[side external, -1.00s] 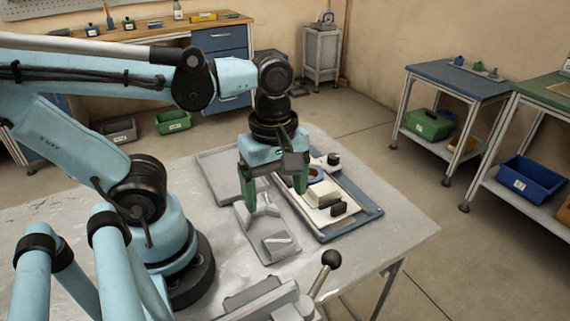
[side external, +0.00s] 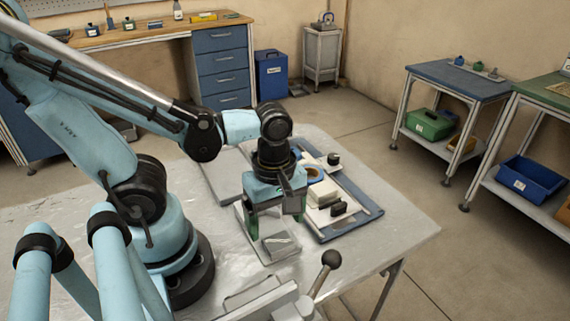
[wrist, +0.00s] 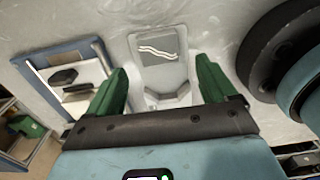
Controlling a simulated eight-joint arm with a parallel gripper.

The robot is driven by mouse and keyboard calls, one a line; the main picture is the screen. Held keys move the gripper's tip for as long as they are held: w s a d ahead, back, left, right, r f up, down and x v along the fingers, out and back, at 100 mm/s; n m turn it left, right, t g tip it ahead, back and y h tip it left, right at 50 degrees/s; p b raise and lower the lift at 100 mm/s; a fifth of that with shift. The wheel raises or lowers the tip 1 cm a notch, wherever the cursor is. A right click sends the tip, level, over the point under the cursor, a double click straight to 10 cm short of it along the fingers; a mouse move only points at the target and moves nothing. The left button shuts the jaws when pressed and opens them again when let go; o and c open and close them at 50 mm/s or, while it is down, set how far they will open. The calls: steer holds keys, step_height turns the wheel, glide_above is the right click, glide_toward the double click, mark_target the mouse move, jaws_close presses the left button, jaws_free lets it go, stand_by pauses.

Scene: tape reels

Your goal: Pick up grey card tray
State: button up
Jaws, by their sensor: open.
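The grey tray (side external: 267,258), which looks like the grey card tray, lies flat on the table. It holds a raised grey block with pale wavy strips on top, also visible in the wrist view (wrist: 160,47). My gripper (side external: 266,222) points down low over the tray's rear part. In the wrist view my gripper (wrist: 162,82) is open, with one green finger on each side of the tray and nothing held between them. The gripper body hides part of the tray in the side view, and I cannot tell if the fingers touch it.
A blue-edged board (side external: 352,222) with white and black parts lies close to the right of the tray. Another flat grey panel (side external: 221,178) lies behind. A lever with a black knob (side external: 331,259) stands at the front. Bare table lies to the left.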

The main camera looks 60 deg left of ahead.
mark_target(276, 237)
steer(key=shift+a+f, duration=0.15)
steer(key=shift+f, duration=2.35)
steer(key=c, duration=1.3)
steer(key=shift+o, duration=0.2)
steer(key=shift+r, duration=0.25)
